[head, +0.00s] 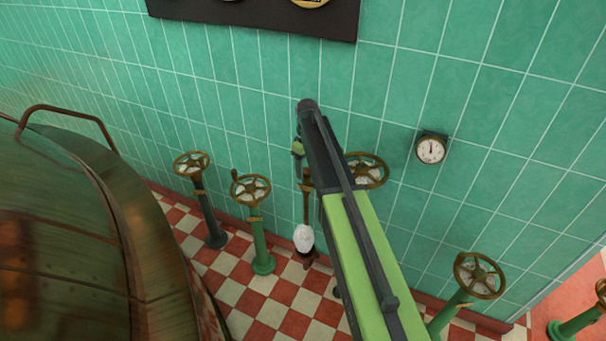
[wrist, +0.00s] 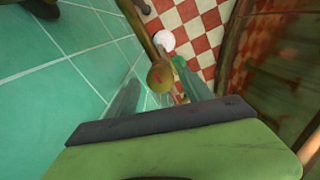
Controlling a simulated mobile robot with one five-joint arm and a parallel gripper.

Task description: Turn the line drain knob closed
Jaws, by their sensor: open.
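In the head view a brass vertical pipe (head: 306,205) stands by the wall, above a white globe (head: 304,238). My arm hides part of this area, and the knob's face cannot be made out there.
Valve handwheels stand on posts at left (head: 192,163), left of centre (head: 250,188) and right (head: 479,275). Another handwheel (head: 368,170) is partly behind my arm. A pressure gauge (head: 431,150) is on the tiled wall. A large copper kettle (head: 70,240) fills the left.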

